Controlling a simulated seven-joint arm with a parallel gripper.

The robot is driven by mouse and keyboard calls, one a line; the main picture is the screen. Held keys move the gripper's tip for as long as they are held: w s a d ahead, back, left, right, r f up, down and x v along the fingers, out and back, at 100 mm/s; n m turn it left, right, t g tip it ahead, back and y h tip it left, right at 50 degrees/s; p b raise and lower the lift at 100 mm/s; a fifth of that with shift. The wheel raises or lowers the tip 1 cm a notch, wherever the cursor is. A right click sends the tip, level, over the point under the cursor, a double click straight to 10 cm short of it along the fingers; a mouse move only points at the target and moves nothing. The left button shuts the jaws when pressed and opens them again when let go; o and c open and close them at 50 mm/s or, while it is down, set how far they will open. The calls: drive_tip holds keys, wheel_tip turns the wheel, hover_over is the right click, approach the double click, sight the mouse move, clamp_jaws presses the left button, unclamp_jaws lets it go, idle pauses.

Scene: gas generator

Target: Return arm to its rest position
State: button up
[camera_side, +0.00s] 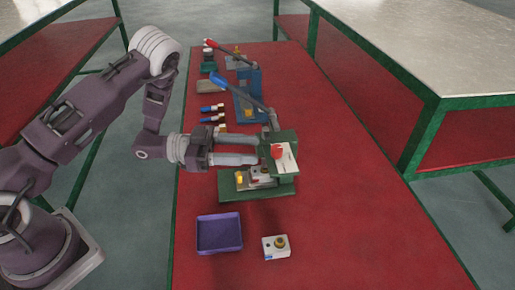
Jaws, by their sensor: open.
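My gripper (257,150) reaches in from the left over the red work surface. Its two long fingers are apart and extend sideways to the green press-like device (284,186). The fingertips are close to the device's upper head, beside its red knob (277,151); whether they touch it I cannot tell. I see nothing clearly held between the fingers. A small yellow part (239,178) and a grey fixture sit on the device's base, below the fingers.
A purple tray (219,249) and a white block with a brass knob (276,247) lie in front. Behind stand blue lever presses (249,95), a beige block (211,87) and several blue-handled items (211,108). Green-edged tables (430,100) flank the red surface (345,235), whose right side is clear.

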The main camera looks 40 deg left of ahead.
drive_tip(key=w+r+t+y, duration=0.1)
drive_tip(key=w+r, duration=0.1)
drive_tip(key=r, duration=0.1)
drive_tip(key=w+r+y, duration=0.2)
drive_tip(key=w+r, duration=0.1)
drive_tip(key=w+a+r+m+t+y, duration=0.1)
drive_tip(key=w+r, duration=0.1)
drive_tip(key=shift+w+r+t, duration=0.3)
drive_tip(key=shift+w+r, duration=0.1)
drive_tip(key=s+a+r+n+y, duration=0.5)
drive_tip(key=a+r+n+y, duration=0.2)
drive_tip(key=a+r+y, duration=0.35)
drive_tip(key=s+d+f+n+g, duration=0.1)
drive_tip(key=s+n+g, duration=0.1)
drive_tip(key=s, duration=1.2)
drive_tip(key=s+d+f+n+g, duration=0.2)
drive_tip(key=s+g, duration=0.3)
drive_tip(key=s, duration=1)
drive_tip(key=shift+d+n, duration=0.25)
drive_tip(key=shift+n, duration=0.35)
